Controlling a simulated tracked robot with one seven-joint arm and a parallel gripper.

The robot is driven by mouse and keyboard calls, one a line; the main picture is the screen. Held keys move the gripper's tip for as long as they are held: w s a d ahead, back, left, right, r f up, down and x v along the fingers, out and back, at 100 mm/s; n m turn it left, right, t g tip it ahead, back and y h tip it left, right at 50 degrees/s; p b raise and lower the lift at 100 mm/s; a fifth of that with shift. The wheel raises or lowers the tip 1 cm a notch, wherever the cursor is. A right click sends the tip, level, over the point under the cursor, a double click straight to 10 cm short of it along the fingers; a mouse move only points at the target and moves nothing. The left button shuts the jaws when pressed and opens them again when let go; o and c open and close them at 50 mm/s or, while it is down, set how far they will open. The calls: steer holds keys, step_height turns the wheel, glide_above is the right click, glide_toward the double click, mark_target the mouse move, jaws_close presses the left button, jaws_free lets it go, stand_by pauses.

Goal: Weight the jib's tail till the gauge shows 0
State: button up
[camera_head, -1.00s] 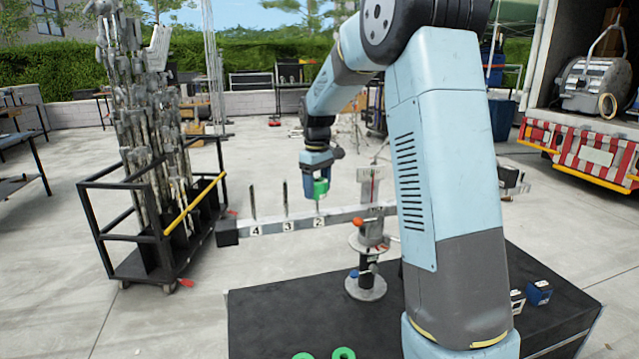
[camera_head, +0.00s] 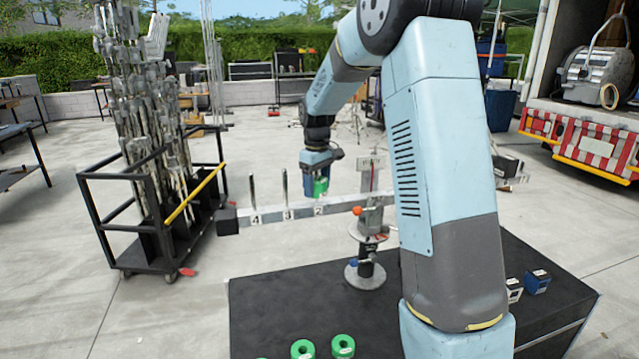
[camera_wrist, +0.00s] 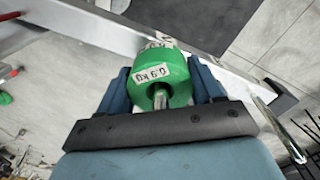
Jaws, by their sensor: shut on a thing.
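The jib (camera_head: 268,222) is a pale beam on a stand (camera_head: 365,272), sloping slightly down to a dark block at its left end. Upright pegs rise by the plates 4, 3 and 2. The gauge (camera_head: 371,164) is a white plate with a red mark above the pivot; its reading is too small to tell. My gripper (camera_head: 318,187) is shut on a green ring weight (camera_head: 321,187), just above plate 2. In the wrist view the weight (camera_wrist: 162,75) carries a label that seems to read 0.9 kg. A metal peg tip shows through its hole, so it is around the peg.
More green weights (camera_head: 343,346) lie on the black table (camera_head: 270,310) at the front. Small boxes (camera_head: 536,282) sit at its right side. A black cart (camera_head: 150,235) with stands is left of the jib. A truck (camera_head: 590,150) is at the right.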

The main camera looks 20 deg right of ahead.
steer(key=shift+s+f, duration=0.2)
steer(key=shift+f, duration=0.3)
steer(key=shift+s+f, duration=0.15)
steer(key=shift+f, duration=0.6)
steer(key=o, duration=1.6)
steer(key=shift+d, duration=0.15)
steer(key=shift+s, duration=0.1)
steer(key=shift+r, duration=0.4)
steer(key=r, duration=1.3)
steer(key=shift+w+a+r, duration=0.25)
steer(key=shift+w+a, duration=0.05)
steer(key=shift+r, duration=0.7)
